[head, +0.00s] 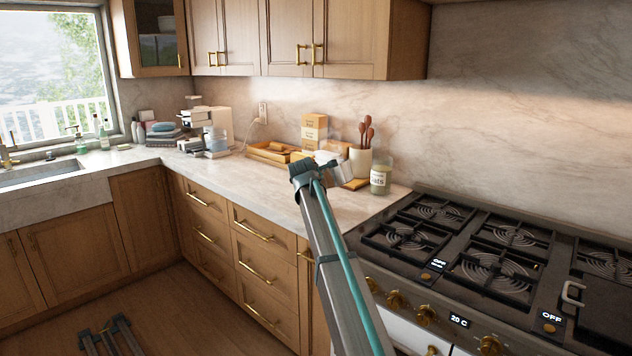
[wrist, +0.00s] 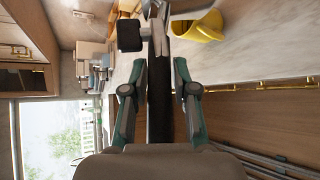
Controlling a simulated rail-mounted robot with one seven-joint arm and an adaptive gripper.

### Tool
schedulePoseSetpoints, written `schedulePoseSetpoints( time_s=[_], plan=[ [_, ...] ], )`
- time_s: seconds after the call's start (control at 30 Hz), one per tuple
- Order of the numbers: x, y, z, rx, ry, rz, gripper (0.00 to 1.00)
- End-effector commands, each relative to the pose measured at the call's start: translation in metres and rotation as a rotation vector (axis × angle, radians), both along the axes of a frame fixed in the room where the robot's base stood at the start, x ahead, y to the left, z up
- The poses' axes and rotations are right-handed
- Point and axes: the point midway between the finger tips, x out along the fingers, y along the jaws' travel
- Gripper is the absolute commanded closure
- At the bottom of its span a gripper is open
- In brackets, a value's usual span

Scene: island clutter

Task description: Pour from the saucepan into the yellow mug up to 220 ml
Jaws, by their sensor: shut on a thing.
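My gripper (wrist: 160,73) is shut on the black handle of the saucepan (wrist: 160,95), which runs between its fingers in the wrist view. Only a bit of the pan's metal shows at the top edge there, so its bowl, contents and tilt cannot be told. The yellow mug (wrist: 203,27) shows at the upper right of the wrist view, close beside the metal end of the handle. In the head view my arm hides the mug, and a silvery part beside my wrist is too unclear to name.
On the counter (head: 285,190) stand a utensil crock (head: 360,162), a labelled jar (head: 380,179), a wooden tray (head: 268,152) and a coffee machine (head: 212,125). The stove (head: 470,245) lies at the right. The counter's front left stretch is clear.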

Motion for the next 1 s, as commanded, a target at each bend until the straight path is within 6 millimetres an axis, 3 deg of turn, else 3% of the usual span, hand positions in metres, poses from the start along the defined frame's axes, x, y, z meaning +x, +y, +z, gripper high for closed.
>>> schedulePoseSetpoints(
  time_s=[0.2,1.0],
  plan=[
    [0.0012,0.0012,0.0083,-0.042,0.023,0.002,1.0],
    [0.0012,0.002,0.0081,-0.078,0.05,0.001,1.0]
  ],
)
